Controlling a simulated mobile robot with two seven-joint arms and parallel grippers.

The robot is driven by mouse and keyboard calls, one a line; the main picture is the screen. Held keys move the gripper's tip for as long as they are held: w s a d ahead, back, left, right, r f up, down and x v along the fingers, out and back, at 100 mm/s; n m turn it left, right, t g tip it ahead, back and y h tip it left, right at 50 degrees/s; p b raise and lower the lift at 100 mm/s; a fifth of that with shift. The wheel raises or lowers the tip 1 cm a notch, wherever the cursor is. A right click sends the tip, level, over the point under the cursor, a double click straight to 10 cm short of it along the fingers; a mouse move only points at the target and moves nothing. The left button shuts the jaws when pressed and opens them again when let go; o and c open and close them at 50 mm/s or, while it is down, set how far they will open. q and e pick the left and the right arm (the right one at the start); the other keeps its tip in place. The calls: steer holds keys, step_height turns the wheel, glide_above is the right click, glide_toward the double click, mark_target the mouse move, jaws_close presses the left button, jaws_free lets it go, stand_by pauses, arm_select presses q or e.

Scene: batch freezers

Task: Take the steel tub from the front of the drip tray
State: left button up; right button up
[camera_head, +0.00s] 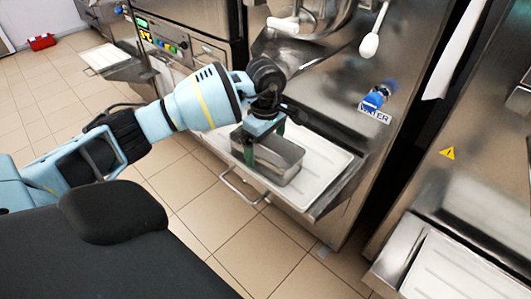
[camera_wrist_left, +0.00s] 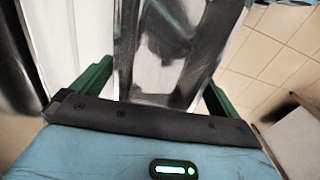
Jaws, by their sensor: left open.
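The steel tub (camera_head: 279,167) is an open rectangular metal container standing on the left, front part of the white drip tray (camera_head: 322,160) below the machine. My left gripper (camera_head: 265,140) is over the tub, pointing down, with its green fingers apart at the tub's far and left side. In the left wrist view the open fingers (camera_wrist_left: 158,78) stand on either side of the shiny steel tub (camera_wrist_left: 165,50). Whether a finger touches the tub cannot be told. The gripper and wrist hide part of the tub's back edge. My right gripper does not show.
The machine's steel front with a blue water knob (camera_head: 375,97) and white-tipped lever (camera_head: 369,45) rises behind the tray. A bar handle (camera_head: 243,190) sticks out in front. Another machine's tray (camera_head: 465,272) is at right.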

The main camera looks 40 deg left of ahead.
arm_select(q)
steer(key=c, duration=0.9)
steer(key=shift+o, duration=0.2)
steer(key=shift+r, duration=0.15)
steer(key=shift+r, duration=0.5)
step_height(320, 180, up, 2)
steer(key=shift+r, duration=0.2)
steer(key=s+a+r, duration=0.1)
steer(key=s, duration=1.5)
steer(key=shift+a+r+b, duration=0.15)
steer(key=shift+a+b, duration=0.25)
